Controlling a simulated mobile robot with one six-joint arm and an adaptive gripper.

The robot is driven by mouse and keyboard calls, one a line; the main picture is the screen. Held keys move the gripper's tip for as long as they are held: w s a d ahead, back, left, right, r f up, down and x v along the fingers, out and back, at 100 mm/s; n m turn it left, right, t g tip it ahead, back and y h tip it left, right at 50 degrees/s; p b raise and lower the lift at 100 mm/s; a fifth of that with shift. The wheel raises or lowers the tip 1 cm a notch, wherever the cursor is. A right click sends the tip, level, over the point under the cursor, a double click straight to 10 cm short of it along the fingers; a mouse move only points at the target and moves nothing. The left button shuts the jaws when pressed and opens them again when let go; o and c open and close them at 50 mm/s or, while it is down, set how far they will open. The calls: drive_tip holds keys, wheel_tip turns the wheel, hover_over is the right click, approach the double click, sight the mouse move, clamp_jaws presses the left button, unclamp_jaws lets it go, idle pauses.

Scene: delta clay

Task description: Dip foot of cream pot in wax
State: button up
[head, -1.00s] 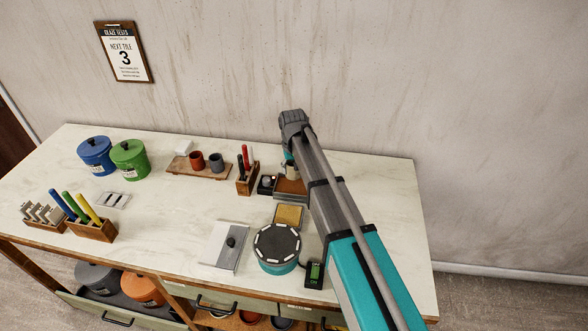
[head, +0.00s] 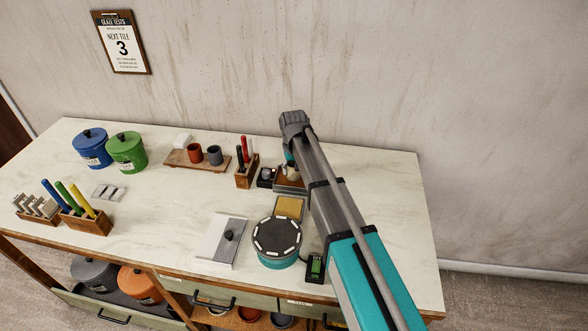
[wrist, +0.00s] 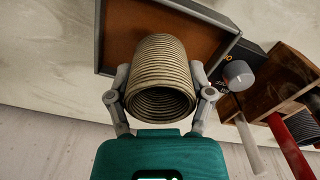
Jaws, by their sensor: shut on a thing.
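The cream pot (wrist: 160,62) is a ribbed, pale round vessel; in the wrist view I see its side and hollow open mouth. My gripper (wrist: 160,75) is shut on it, one finger on each side. The wax pan (wrist: 99,40), a dark-rimmed square tray with flat brown wax, lies directly beyond the pot. The pot's foot is turned toward the wax and hidden, so I cannot tell whether it touches. In the head view the wax pan (head: 290,184) sits near the back right of the table, partly hidden by my arm, with my gripper (head: 289,168) above it.
A dark box with a grey knob (wrist: 238,75) adjoins the pan. A wooden tool holder (head: 246,177) stands left of it. A tan sponge-like pad (head: 289,207) and a teal turntable (head: 278,255) lie in front. The table's middle (head: 170,215) is mostly clear.

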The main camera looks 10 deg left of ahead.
drive_tip(key=shift+f+b, duration=0.45)
drive_tip(key=shift+f, duration=0.25)
drive_tip(key=shift+f+b, duration=0.45)
drive_tip(key=shift+b, duration=0.05)
idle(1.7)
drive_tip(key=shift+r, duration=0.1)
idle(1.2)
drive_tip(key=shift+r+p, duration=1.65)
drive_tip(key=shift+p, duration=0.1)
drive_tip(key=shift+r+p, duration=1.5)
